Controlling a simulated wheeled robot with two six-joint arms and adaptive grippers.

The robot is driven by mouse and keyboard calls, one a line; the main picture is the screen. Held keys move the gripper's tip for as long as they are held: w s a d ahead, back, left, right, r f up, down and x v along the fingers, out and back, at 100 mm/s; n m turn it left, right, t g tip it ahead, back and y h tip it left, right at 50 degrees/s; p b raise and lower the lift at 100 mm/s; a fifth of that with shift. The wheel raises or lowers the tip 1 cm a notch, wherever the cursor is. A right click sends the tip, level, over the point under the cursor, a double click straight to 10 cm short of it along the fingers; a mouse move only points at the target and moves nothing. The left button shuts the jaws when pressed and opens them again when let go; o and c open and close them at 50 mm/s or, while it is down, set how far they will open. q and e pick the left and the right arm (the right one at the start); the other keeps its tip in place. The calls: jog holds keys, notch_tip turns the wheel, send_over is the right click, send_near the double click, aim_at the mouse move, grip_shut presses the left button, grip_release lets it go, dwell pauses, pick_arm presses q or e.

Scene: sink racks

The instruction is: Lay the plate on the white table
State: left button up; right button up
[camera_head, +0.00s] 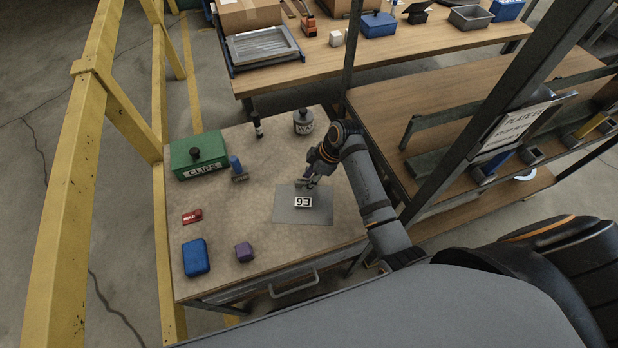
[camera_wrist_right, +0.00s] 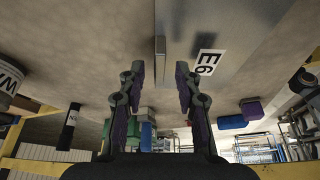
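The plate (camera_head: 287,213) is a flat grey sheet with a white label that reads E6, upside down in the head view. It lies flat on the pale speckled table (camera_head: 240,215), towards the right side. The plate also shows in the wrist view (camera_wrist_right: 240,28), with a narrow upright grip bar (camera_wrist_right: 160,58) near its edge. My right gripper (camera_head: 303,183) is over the plate's far part, by the label. In the wrist view my right gripper (camera_wrist_right: 156,72) is open, its fingers apart on either side of the bar without touching it. My left gripper is out of view.
A green CLIPS box (camera_head: 198,157), a blue-handled brush (camera_head: 238,168), a dark bottle (camera_head: 258,127), a grey weight (camera_head: 303,121), a red HOLD tag (camera_head: 192,216), a blue box (camera_head: 195,257) and a purple block (camera_head: 244,252) surround the plate. A yellow rail (camera_head: 75,190) runs left; a rack post (camera_head: 500,105) stands right.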

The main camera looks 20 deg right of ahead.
jog(key=b+v, duration=0.1)
jog(key=v, duration=1.1)
jog(key=shift+f, duration=0.1)
